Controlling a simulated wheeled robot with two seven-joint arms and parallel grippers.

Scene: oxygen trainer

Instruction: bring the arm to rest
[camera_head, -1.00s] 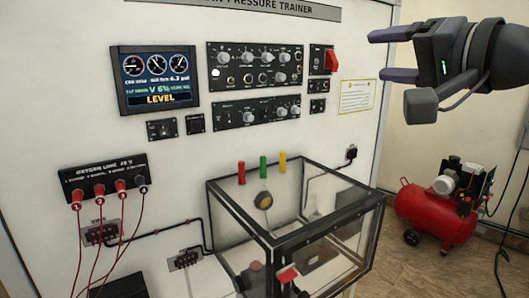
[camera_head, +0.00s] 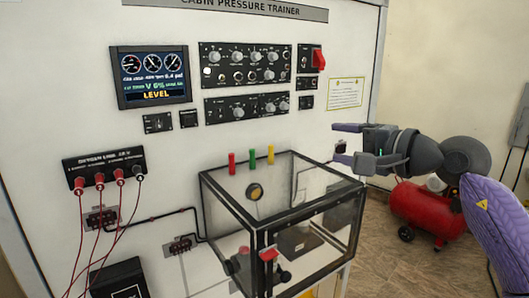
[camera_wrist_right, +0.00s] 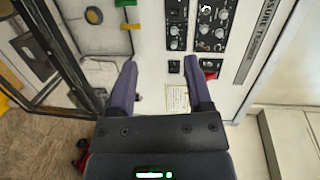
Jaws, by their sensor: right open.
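My right gripper (camera_head: 343,143) is at the right in the head view, in front of the trainer panel's right edge and above the clear box's right side. Its two purple fingers are apart with nothing between them. In the right wrist view the open fingers (camera_wrist_right: 160,92) point toward the white panel, with a small yellow-bordered notice (camera_wrist_right: 177,98) seen between them. My right arm (camera_head: 495,225) comes in from the lower right. My left gripper does not show.
The white trainer panel (camera_head: 60,100) carries a screen reading LEVEL (camera_head: 152,77), knob panels and a red switch (camera_head: 318,60). The clear black-framed box (camera_head: 285,215) juts out below my right gripper. A red compressor (camera_head: 425,210) stands on the floor behind my arm.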

